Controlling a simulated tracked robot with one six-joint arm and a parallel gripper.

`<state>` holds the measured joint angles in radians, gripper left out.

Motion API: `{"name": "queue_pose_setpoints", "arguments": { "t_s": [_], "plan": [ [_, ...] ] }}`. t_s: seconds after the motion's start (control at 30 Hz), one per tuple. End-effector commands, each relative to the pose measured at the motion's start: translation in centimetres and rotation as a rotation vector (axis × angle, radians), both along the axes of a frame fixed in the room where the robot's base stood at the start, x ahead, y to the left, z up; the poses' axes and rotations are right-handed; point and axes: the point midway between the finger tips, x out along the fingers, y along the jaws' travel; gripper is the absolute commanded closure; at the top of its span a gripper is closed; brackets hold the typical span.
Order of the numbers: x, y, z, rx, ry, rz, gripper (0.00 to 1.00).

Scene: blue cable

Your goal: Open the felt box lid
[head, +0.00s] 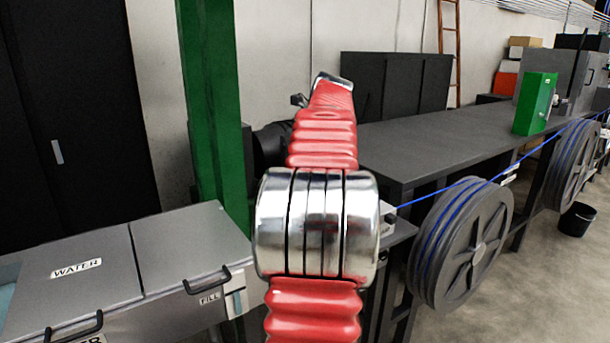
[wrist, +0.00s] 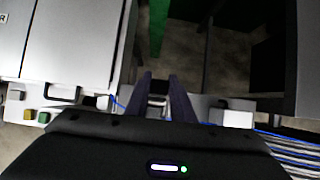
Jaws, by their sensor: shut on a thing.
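My gripper (wrist: 160,78) shows in the wrist view with its two dark fingers pointing down at a small light metal part (wrist: 157,101). The fingers are shut on this part, which looks like the handle or edge of the felt box lid, though it is small and dark there. A pale metal surface (wrist: 195,106) lies just right of the fingers, and the blue cable (wrist: 118,103) shows on their left. In the head view my red arm hides the gripper and most of the box area. A grey metal block (head: 388,218) shows beside the arm where the blue cable (head: 440,190) comes out.
A grey water tank (head: 180,245) with lids and black handles stands at left, beside a green post (head: 215,110). A long dark bench (head: 450,135) carries a green box (head: 535,103). Cable wheels (head: 465,245) stand along its front, near a black bucket (head: 577,219).

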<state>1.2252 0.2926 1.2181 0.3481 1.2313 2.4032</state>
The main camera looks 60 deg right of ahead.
Motion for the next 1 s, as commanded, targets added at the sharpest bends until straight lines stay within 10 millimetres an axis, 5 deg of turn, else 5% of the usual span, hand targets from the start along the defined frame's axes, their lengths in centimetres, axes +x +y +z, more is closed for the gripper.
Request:
{"name": "queue_pose_setpoints", "arguments": {
  "t_s": [0.63, 0.67, 1.0],
  "plan": [
    [1.2, -0.8, 0.0, -0.012, -0.002, -0.001, 1.00],
    [1.2, -0.8, 0.0, -0.012, -0.002, -0.001, 0.78],
    [1.3, -0.7, -0.1, -0.007, -0.002, 0.003, 0.59]
  ]
}}
